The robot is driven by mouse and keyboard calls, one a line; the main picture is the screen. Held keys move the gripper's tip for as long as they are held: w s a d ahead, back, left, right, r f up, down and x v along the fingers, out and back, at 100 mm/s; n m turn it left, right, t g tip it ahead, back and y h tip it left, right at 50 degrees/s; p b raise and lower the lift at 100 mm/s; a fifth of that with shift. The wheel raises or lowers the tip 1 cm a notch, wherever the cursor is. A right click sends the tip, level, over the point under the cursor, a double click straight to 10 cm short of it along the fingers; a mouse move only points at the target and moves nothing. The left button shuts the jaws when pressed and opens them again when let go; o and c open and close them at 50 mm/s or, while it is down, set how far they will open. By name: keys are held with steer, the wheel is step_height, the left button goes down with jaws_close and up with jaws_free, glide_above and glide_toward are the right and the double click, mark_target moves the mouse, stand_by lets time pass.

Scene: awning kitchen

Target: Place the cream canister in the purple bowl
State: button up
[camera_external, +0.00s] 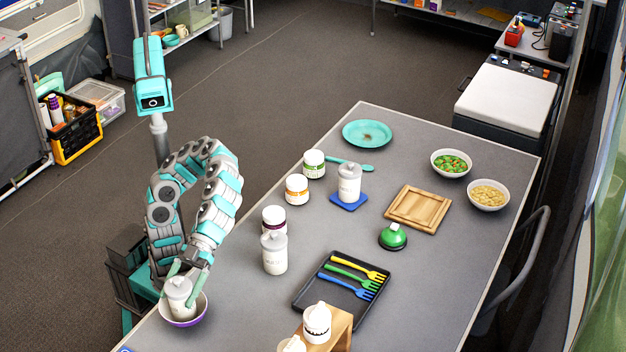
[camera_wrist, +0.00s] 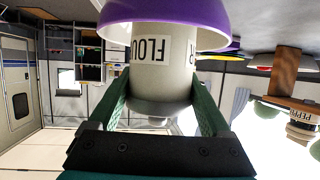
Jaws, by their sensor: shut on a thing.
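The cream canister (camera_external: 179,291), with a pale lid, stands about upright inside the purple bowl (camera_external: 186,322) at the table's near left corner. In the wrist view the cream canister (camera_wrist: 163,75) appears upside down, with a label reading "FLOU". My gripper (camera_external: 184,282) is shut on the canister's upper part, with green fingers on both sides; its fingers also show in the wrist view (camera_wrist: 164,100). The purple bowl (camera_wrist: 205,13) surrounds the canister's lower end and hides its base, so I cannot tell whether it touches the bowl's bottom.
A black tray (camera_external: 311,299) holds coloured forks. A wooden stand (camera_external: 340,325) is at the front. Another canister (camera_external: 349,184) stands on a blue coaster. Bare table lies between bowl and tray.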

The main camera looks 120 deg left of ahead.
steer(key=shift+f+b, duration=0.3)
steer(key=shift+f, duration=0.15)
steer(key=shift+f, duration=0.1)
steer(key=o, duration=1.3)
steer(key=shift+r+p, duration=0.5)
steer(key=shift+r, duration=0.2)
steer(key=v, duration=0.7)
steer(key=shift+a+b, duration=0.25)
steer(key=shift+b, duration=0.05)
steer(key=shift+f, duration=0.1)
